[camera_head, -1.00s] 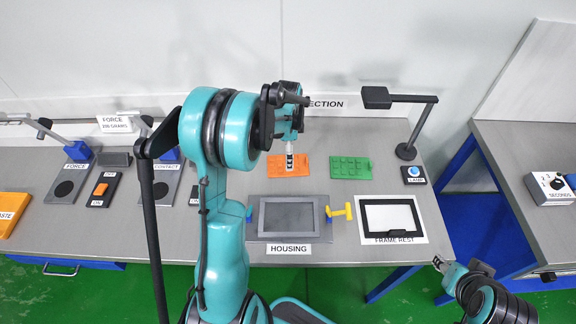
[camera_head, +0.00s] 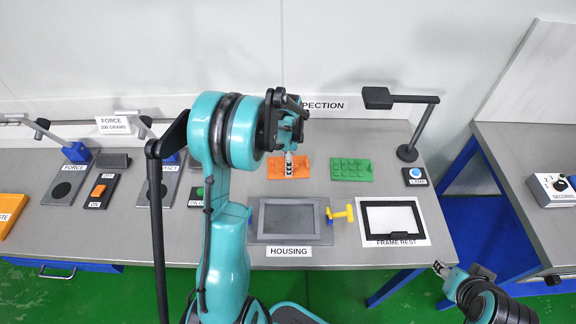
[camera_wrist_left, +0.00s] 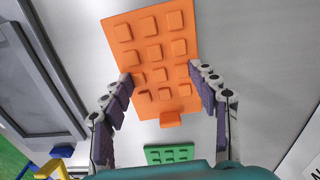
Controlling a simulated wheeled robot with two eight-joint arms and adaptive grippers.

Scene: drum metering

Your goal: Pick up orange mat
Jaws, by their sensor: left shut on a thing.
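The orange mat (camera_head: 275,169) lies on the grey table, left of the green mat (camera_head: 352,169). It is a flat rectangle with raised square pads and a small tab at one end. In the left wrist view the orange mat (camera_wrist_left: 150,40) fills the upper middle. My left gripper (camera_head: 289,172) is over it from above, and in the wrist view the fingers (camera_wrist_left: 161,75) close on its two long edges. The mat looks flat; I cannot tell whether it is off the table. My right gripper (camera_head: 440,267) is low at the right, too small to read.
The housing (camera_head: 252,232) and frame rest (camera_head: 424,230) stand in front of the mats, with a yellow handle (camera_head: 343,212) between them. A black lamp (camera_head: 410,98) and blue-button switch (camera_head: 414,174) are at the right. Force and contact stations are at left.

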